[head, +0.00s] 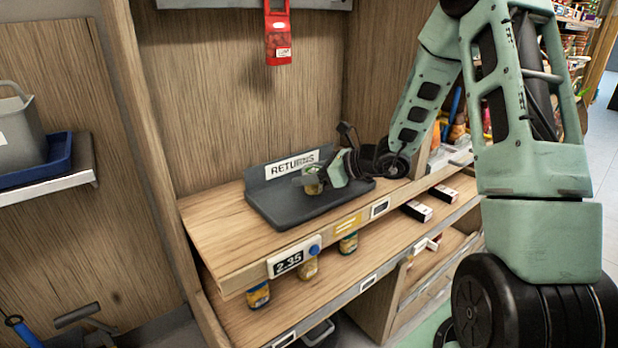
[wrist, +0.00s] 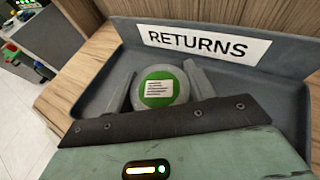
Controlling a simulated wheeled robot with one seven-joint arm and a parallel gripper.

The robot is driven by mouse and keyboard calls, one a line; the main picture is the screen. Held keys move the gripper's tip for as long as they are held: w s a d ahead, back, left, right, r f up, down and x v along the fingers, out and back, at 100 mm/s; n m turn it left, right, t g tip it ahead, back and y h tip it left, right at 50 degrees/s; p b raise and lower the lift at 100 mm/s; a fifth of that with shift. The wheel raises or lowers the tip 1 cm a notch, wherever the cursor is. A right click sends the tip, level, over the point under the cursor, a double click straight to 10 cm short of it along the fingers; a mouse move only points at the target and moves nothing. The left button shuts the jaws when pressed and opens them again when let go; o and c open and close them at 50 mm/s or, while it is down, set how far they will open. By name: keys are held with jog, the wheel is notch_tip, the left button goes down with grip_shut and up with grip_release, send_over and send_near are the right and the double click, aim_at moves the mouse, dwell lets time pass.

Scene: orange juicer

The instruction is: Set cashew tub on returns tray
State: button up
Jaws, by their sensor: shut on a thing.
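The returns tray (head: 275,207) is dark grey with a raised back that carries a white RETURNS label. It sits on the upper wooden shelf, and it also fills much of the wrist view (wrist: 270,95). My gripper (head: 316,178) is over the tray, shut on the cashew tub (head: 312,186). In the wrist view the tub shows its round pale lid with a green label (wrist: 159,88), between the two fingers (wrist: 160,85). The tub looks upright. Its base is hidden, so I cannot tell whether it touches the tray floor.
Several jars (head: 258,295) stand on the lower shelf under the tray. A price tag (head: 289,262) is on the upper shelf's front edge. A red device (head: 278,35) hangs above the tray. The tray's front left area is empty.

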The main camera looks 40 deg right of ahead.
jog(key=shift+f, duration=0.25)
jog(key=shift+f, duration=0.15)
jog(key=o, duration=1)
